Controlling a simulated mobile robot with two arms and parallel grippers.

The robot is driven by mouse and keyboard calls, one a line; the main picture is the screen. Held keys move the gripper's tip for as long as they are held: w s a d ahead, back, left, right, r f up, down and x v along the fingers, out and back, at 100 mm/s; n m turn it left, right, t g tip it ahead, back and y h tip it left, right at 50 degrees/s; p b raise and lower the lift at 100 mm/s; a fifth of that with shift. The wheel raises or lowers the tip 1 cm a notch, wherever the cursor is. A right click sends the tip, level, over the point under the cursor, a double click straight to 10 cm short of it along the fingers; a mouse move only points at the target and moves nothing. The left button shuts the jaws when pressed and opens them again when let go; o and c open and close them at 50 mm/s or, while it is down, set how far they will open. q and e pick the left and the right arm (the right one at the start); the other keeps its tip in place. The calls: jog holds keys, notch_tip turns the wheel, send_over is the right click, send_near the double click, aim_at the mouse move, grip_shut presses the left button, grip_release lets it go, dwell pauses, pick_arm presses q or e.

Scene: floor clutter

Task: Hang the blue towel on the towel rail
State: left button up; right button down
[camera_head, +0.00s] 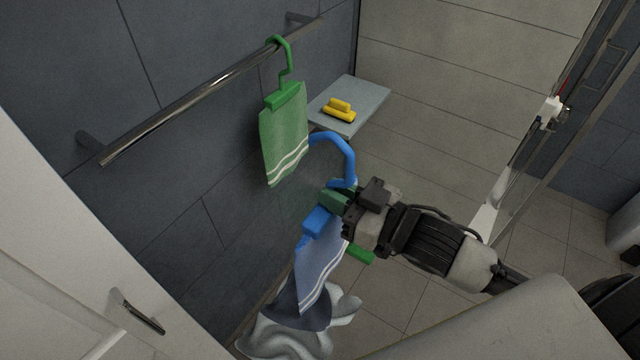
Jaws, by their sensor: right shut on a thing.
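The blue towel (318,262) hangs below a blue clip with a curved blue hook (338,148) on top. My right gripper (338,205) is shut on the blue hanger between hook and clip and holds it up in the air, hook upward. The towel rail (190,98) is a shiny metal bar on the dark tiled wall, up and to the left of the gripper. The blue hook is apart from the rail in the picture. My left gripper is not in view.
A green towel (284,135) hangs on the rail's far part by a green hook. The rail's nearer stretch is bare. A pale crumpled cloth (290,340) lies below the blue towel. A white door (50,240) stands at left.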

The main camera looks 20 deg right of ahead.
jog(key=p+v, duration=0.6)
jog(key=v, duration=1.2)
jog(key=shift+s, duration=0.15)
jog(key=shift+d+r, duration=0.1)
dwell(0.5)
